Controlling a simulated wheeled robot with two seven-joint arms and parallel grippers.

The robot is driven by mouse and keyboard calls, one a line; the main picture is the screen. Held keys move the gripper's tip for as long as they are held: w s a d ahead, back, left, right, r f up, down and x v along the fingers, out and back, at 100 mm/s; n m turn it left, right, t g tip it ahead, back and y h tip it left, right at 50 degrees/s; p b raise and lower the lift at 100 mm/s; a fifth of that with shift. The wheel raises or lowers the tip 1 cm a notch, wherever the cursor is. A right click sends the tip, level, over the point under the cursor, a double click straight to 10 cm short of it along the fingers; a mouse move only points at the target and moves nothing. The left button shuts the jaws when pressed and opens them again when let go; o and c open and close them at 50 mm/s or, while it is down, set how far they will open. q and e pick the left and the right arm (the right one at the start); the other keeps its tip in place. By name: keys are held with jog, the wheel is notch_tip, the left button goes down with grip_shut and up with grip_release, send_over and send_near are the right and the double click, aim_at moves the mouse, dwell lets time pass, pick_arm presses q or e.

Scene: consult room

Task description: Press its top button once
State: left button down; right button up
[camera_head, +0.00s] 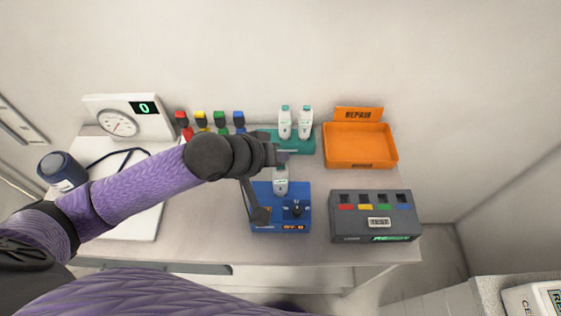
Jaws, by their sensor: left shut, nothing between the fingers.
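A white handheld device (281,186) stands in the back of a blue box (265,222) with a dial and a small lit orange display. Two similar white devices with teal tops, the left one (285,122) and the right one (305,122), stand upright in a teal holder (302,146) behind it. My left gripper (288,155) is shut and empty, just above the device in the blue box and in front of the teal holder. It hides the upper part of that device, so I cannot tell whether they touch. My right gripper is not in view.
An orange tray marked REPAIR (360,163) is at the back right. A dark grey tester (345,226) with colored slots and a TEST button sits in front of it. A white gauge unit (150,122) reading 0 and a dark blue cylinder (62,171) are left. Colored items (220,120) line the back.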

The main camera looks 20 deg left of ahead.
pick_arm(q)
jog(key=shift+f, duration=0.4)
jog(key=shift+f, duration=0.1)
dwell(0.4)
jog(key=shift+f, duration=0.35)
dwell(0.5)
jog(key=shift+r+p, duration=0.9)
jog(key=shift+p, duration=0.3)
